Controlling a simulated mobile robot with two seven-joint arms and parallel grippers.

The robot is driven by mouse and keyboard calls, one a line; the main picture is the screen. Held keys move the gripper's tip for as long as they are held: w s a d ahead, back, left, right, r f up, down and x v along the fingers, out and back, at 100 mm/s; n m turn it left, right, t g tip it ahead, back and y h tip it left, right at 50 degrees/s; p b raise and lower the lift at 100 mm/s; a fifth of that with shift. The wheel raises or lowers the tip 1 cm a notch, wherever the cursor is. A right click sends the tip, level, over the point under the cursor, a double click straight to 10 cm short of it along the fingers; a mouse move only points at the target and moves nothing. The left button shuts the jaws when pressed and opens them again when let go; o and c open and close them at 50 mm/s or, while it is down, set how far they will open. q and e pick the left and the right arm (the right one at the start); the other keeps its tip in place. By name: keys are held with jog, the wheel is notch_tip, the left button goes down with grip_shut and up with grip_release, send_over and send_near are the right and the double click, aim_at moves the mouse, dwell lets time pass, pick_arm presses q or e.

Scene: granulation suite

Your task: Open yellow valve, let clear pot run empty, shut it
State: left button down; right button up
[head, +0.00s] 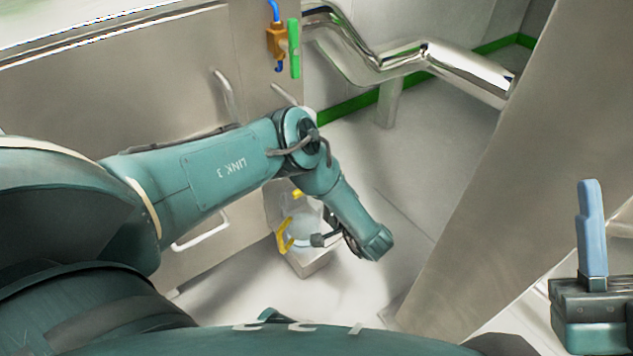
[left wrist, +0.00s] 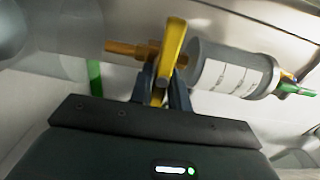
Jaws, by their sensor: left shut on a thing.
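The yellow valve handle (left wrist: 174,42) stands between the fingers of my left gripper (left wrist: 163,88), which is shut on it. The handle lies across the brass valve body (left wrist: 128,48) in the left wrist view. In the head view a yellow handle (head: 284,236) shows below my left forearm, and my left fingers are hidden there. A clear, rounded vessel (head: 304,222) beside it is partly covered by my arm; its fill level cannot be told. At the right edge, my right gripper (head: 591,228) shows one pale blue finger pointing up; its opening is unclear.
A grey labelled cylinder (left wrist: 228,75) lies beside the yellow handle, with a green handle (left wrist: 296,90) at its far end. An orange valve with another green handle (head: 294,48) is on the steel panel above. Shiny pipework (head: 440,65) and a slanted steel panel (head: 520,190) stand right.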

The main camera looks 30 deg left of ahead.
pick_arm(q)
jog(key=shift+s, duration=0.1)
jog(key=c, duration=1.3)
grip_release()
pick_arm(e)
jog(key=shift+f, duration=0.1)
pick_arm(q)
jog(key=shift+p+v, duration=2.1)
jog(key=shift+v, duration=4.5)
pick_arm(e)
jog(key=shift+w+a+f+m+h, duration=0.15)
jog(key=shift+f+m+h, duration=1.15)
jog(key=shift+m+h, duration=0.2)
jog(key=shift+w+a+f+m+h, duration=0.1)
jog(key=shift+f+m+h, duration=1.15)
jog(key=shift+m+h, duration=0.25)
